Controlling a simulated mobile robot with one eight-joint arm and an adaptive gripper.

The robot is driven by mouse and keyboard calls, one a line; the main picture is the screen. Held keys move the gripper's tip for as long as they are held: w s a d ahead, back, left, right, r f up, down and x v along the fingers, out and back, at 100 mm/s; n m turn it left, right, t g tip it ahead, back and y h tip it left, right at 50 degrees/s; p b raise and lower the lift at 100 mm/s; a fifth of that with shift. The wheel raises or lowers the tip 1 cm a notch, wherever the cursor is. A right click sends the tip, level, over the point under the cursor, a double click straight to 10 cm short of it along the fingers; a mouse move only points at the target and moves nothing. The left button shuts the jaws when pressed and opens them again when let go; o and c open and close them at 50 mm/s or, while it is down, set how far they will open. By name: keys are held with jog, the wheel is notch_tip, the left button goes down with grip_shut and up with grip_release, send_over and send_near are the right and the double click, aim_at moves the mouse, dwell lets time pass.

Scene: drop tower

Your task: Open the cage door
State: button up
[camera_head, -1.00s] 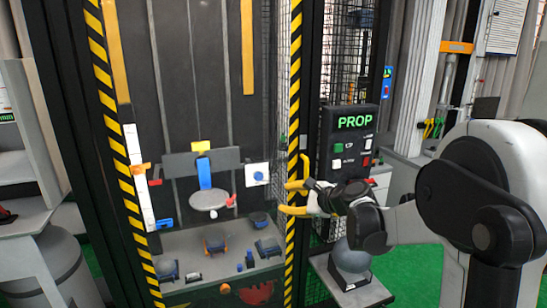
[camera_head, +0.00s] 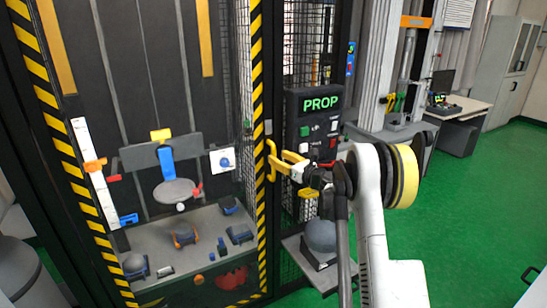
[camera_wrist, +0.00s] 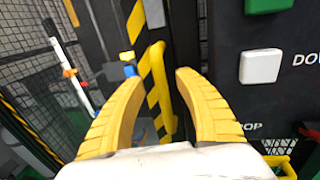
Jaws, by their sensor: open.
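The cage door (camera_head: 45,95) is framed in yellow-black striped tape and looks closed in the head view. Its yellow handle (camera_head: 271,172) is on the right striped edge. My gripper (camera_head: 283,162) is at the handle, its yellow fingers open. In the wrist view, my gripper (camera_wrist: 157,76) has one finger on each side of the upright handle bar (camera_wrist: 160,88). The bar lies between the fingers, with a gap to the left one and closer to the right one. I cannot tell whether either finger touches it. My wrist partly hides the area right of the handle.
A black control panel (camera_head: 298,122) reading PROP stands just right of the door. A grey dome (camera_head: 320,236) sits on a low shelf below it. Inside the cage are a round plate (camera_head: 178,191) and several small devices. Green floor (camera_head: 470,220) is free at right.

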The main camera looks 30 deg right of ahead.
aim_at(275, 155)
jog(key=shift+x, duration=1.6)
grip_shut()
